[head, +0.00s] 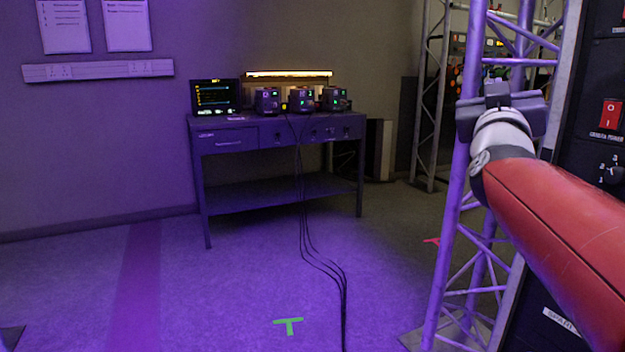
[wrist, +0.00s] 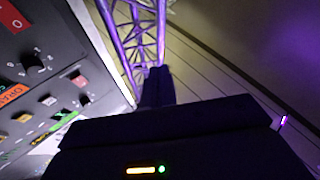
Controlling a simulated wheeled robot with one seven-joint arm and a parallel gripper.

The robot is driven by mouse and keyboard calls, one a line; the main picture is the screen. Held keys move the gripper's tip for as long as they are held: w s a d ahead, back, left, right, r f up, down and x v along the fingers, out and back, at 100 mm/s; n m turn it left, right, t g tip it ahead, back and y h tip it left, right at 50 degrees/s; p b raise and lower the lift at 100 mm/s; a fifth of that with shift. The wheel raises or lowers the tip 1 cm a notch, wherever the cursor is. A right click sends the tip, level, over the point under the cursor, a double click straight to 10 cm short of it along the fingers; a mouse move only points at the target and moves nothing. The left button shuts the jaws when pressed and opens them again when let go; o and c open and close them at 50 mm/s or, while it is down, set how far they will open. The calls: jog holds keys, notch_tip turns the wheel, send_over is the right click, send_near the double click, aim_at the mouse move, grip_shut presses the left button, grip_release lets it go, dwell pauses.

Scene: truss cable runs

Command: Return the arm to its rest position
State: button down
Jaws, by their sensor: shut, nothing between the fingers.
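My gripper (head: 498,92) is at the upper right of the head view, at the end of my red and white arm. It is raised in front of the purple-lit truss tower (head: 461,180) in that picture. Whether it touches the truss cannot be told. In the wrist view my gripper (wrist: 158,84) points away from the camera with its fingers together and nothing between them. The truss tower also shows beyond the fingertips there (wrist: 135,35).
A black control panel (head: 602,80) with a red switch stands close at the right; it also fills the left of the wrist view (wrist: 40,75). A workbench (head: 225,140) with a monitor stands at the back. Black cables (head: 310,250) run along the floor.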

jog(key=s+a+f+n+g+y, duration=0.1)
jog(key=s+a+f+g+y, duration=0.2)
jog(key=f, duration=0.4)
jog(key=s+a+f+n+g+y+p, duration=0.1)
jog(key=s+a+f+g+y, duration=0.15)
jog(key=a+f, duration=0.4)
jog(key=s+a+f+n+g+y, duration=0.1)
jog(key=s+a+f+g+y, duration=0.2)
jog(key=f, duration=0.6)
jog(key=s+a+f+g+y, duration=0.1)
jog(key=s+f+g, duration=0.5)
jog(key=s+f, duration=0.8)
jog(key=shift+a+f+m+g+p, duration=0.35)
jog(key=shift+a+f+m+p, duration=0.05)
jog(key=shift+a+f, duration=0.4)
jog(key=shift+d, duration=0.1)
